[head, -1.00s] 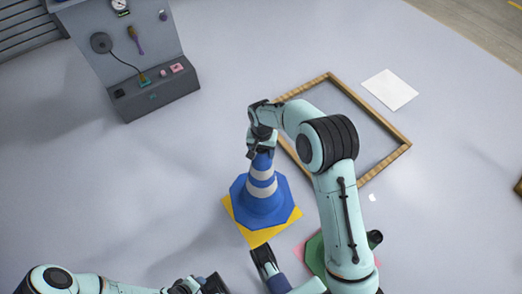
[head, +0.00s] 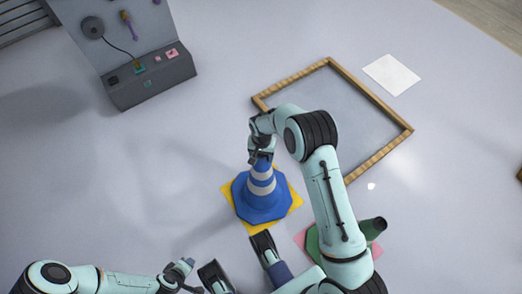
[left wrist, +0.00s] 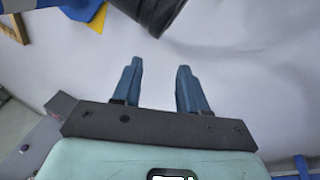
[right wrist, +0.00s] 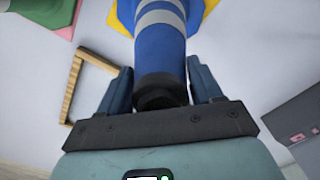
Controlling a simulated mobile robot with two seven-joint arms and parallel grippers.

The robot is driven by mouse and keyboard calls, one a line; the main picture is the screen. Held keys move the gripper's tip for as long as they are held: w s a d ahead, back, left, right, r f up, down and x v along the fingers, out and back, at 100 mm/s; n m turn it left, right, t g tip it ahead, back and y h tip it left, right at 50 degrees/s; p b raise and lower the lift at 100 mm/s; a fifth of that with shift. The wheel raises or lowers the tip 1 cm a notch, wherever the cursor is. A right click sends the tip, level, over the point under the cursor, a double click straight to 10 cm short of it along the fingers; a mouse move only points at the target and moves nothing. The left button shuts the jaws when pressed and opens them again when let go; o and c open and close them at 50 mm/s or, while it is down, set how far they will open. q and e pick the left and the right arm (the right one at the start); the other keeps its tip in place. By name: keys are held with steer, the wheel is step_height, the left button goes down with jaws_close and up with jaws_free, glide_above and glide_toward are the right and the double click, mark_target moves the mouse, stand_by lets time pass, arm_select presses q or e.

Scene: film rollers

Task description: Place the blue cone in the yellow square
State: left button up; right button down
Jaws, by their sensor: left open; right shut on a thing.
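The blue cone (head: 261,200) with white bands stands upright on the yellow square (head: 229,196), whose corners show around its base. My right gripper (head: 261,157) is shut on the cone's top. In the right wrist view the cone (right wrist: 160,55) runs up from between the fingers (right wrist: 160,88), with the yellow square (right wrist: 122,22) at its base. My left gripper (head: 182,268) is open and empty near the lower left. In the left wrist view its fingers (left wrist: 158,88) are apart with only floor between them; part of the yellow square (left wrist: 99,17) shows at the top.
A wooden frame (head: 292,73) lies on the floor beyond my right arm, with a white sheet (head: 391,74) beside it. A grey panel stand (head: 152,83) is at upper left.

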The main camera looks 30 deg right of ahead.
steer(key=shift+c, duration=0.8)
jaws_free()
step_height(320, 180, up, 12)
steer(key=p, duration=0.2)
steer(key=shift+f+p, duration=0.2)
steer(key=shift+p, duration=0.2)
steer(key=s+a+f+n+y, duration=0.1)
steer(key=s+a+f, duration=0.2)
steer(key=s+f, duration=0.45)
steer(key=s+a+f+n+y, duration=0.1)
steer(key=s+a+f, duration=0.3)
steer(key=s+f, duration=0.3)
arm_select(q)
steer(key=shift+g+h, duration=0.4)
steer(key=shift+g, duration=0.3)
steer(key=s+r, duration=0.1)
steer(key=s+d+r, duration=0.2)
steer(key=s, duration=0.1)
steer(key=shift+s, duration=0.1)
arm_select(e)
steer(key=s+a+f, duration=0.1)
steer(key=s+a, duration=0.1)
steer(key=s, duration=0.3)
steer(key=s+a+f+n+t, duration=0.1)
steer(key=s+f, duration=0.1)
steer(key=s, duration=0.3)
steer(key=shift+s+a+n+t+y, duration=0.3)
steer(key=shift+s+a+y, duration=0.05)
steer(key=shift+y, duration=0.05)
